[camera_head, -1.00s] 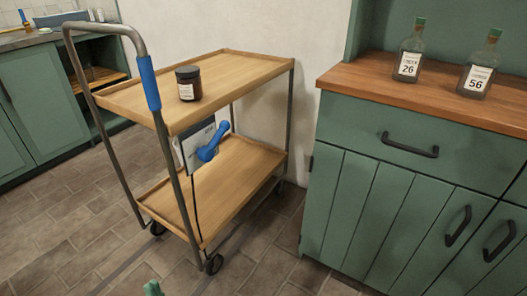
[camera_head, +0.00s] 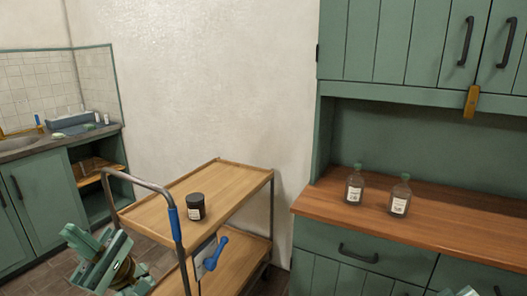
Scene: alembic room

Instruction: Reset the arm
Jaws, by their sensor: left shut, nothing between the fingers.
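My left gripper (camera_head: 98,256) is at the lower left, in front of the trolley's handle side. It is green with a brass-coloured joint beside it. Its jaws are shut and it carries nothing. It is seen against the floor and the lower cabinet, apart from the trolley in the picture. Only a small pale green tip (camera_head: 460,292) shows at the bottom edge on the right. It seems to be part of my right gripper, and its jaws are hidden.
A wooden two-shelf trolley (camera_head: 235,183) with a blue-gripped handle holds a dark jar (camera_head: 195,207). On the right, a green cabinet's wooden counter (camera_head: 460,215) bears two labelled bottles, a left one (camera_head: 354,186) and a right one (camera_head: 399,197). A sink counter (camera_head: 60,137) stands far left.

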